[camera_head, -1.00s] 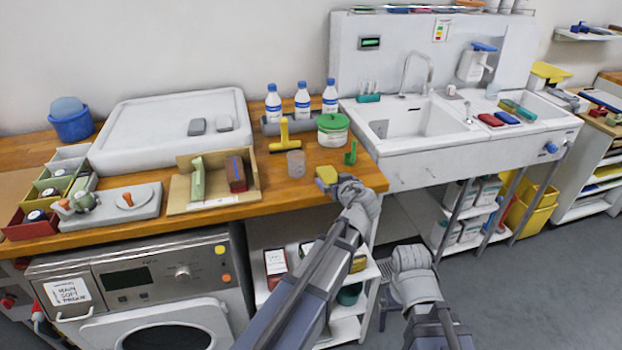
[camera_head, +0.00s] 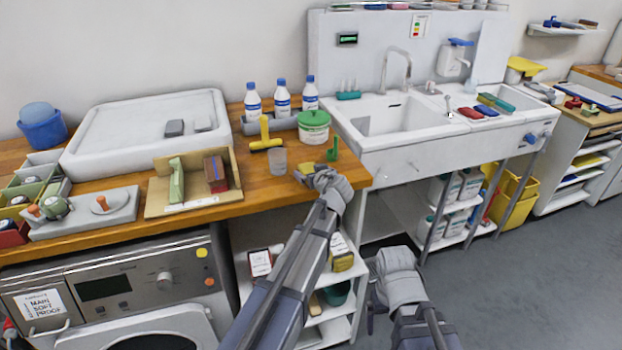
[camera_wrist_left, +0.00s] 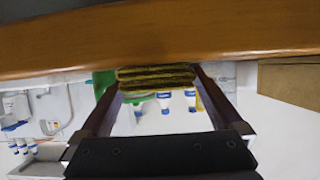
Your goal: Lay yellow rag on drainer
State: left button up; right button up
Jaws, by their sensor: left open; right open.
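The yellow rag (camera_head: 304,171) lies at the front edge of the wooden counter, partly hidden behind my left gripper (camera_head: 313,176). In the left wrist view the rag (camera_wrist_left: 155,77) looks like a folded, layered yellow-brown stack between the tips of my left gripper (camera_wrist_left: 155,80). The fingers stand open on either side of it; whether they touch it is unclear. The drainer (camera_head: 514,116) appears to be the white board right of the sink basin, with red, blue and green folded pieces on it. My right gripper (camera_head: 376,298) is open and empty, low in front of the counter.
A clear cup (camera_head: 278,160), a green-lidded tub (camera_head: 313,126), a green hook-like piece (camera_head: 332,150) and a yellow squeegee-like tool (camera_head: 266,138) stand near the rag. The sink basin (camera_head: 395,115) lies between counter and drainer. Shelves are below the counter.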

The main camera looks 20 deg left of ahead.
pick_arm(q)
jog(key=c, duration=1.5)
jog(key=shift+r, duration=0.15)
notch_tip(320, 180, up, 10)
jog(key=p, duration=1)
